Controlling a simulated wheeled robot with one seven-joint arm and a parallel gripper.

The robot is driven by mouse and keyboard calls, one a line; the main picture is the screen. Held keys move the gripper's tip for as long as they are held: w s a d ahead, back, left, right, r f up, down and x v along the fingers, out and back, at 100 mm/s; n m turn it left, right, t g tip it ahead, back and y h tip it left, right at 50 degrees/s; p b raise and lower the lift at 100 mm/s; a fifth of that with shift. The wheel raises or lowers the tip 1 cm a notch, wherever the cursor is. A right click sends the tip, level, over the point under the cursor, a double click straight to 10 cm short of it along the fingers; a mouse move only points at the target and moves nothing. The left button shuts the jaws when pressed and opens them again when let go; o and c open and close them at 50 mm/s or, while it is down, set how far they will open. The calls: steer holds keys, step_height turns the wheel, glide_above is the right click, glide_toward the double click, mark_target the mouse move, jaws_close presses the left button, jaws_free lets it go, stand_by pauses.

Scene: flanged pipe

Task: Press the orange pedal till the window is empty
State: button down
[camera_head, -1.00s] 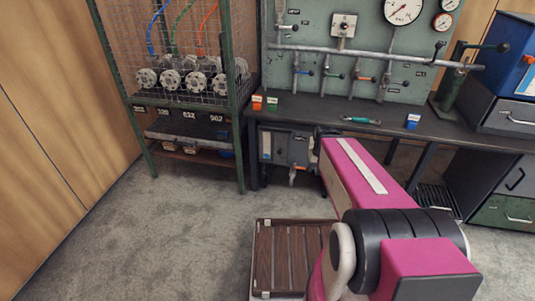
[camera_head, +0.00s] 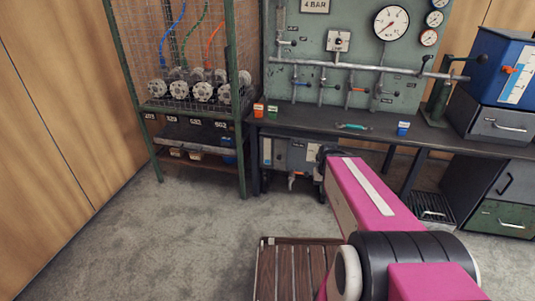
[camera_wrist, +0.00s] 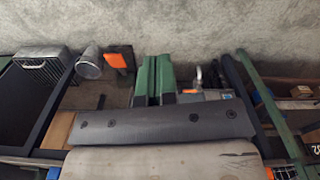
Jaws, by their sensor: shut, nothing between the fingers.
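A dark pedal with an orange face (camera_wrist: 117,61) shows in the wrist view, on the floor side of the bench, left of my fingertips. My gripper (camera_wrist: 158,60) shows there as two green fingers side by side, shut and empty. A gap shows between the fingers and the pedal in the picture; I cannot tell the distance in depth. In the head view my magenta arm reaches toward the space under the bench and hides the pedal and gripper. I cannot make out for sure which part is the window, or its level.
The dark bench (camera_head: 380,130) stands over a grey unit with a tap (camera_head: 290,155). A wire rack (camera_head: 195,95) stands at left and a drawer cabinet (camera_head: 490,205) at right. A grey can (camera_wrist: 89,63) and a slatted crate (camera_wrist: 45,66) lie left of the pedal.

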step_height(320, 180, down, 13)
stand_by(2.3)
step_height(320, 180, up, 13)
stand_by(1.1)
stand_by(0.8)
